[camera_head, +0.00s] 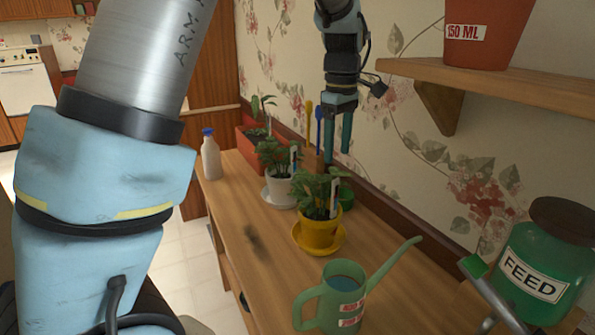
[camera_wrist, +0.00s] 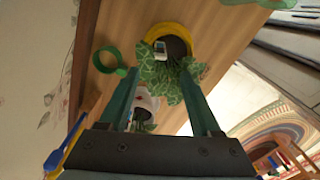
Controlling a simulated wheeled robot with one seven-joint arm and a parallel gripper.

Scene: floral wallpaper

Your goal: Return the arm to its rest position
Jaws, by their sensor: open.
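My gripper (camera_head: 338,158) hangs fingers-down over the back of the wooden bench, close to the wallpapered wall. Its two green fingers are apart, and nothing shows between them in the head view. In the wrist view my gripper (camera_wrist: 159,82) also has its fingers spread, with plant leaves behind them. The plant in the yellow pot (camera_head: 318,232) stands below and in front of the fingers; the plant in the white pot (camera_head: 280,190) is to their left. My blue and silver arm links fill the left of the head view.
A green watering can (camera_head: 340,297) and a green FEED container (camera_head: 540,265) are nearer on the right. A wall shelf (camera_head: 490,88) holds a red pot (camera_head: 484,32). A white bottle (camera_head: 211,158) and red planter (camera_head: 252,146) stand at the far end. The bench's front left is bare.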

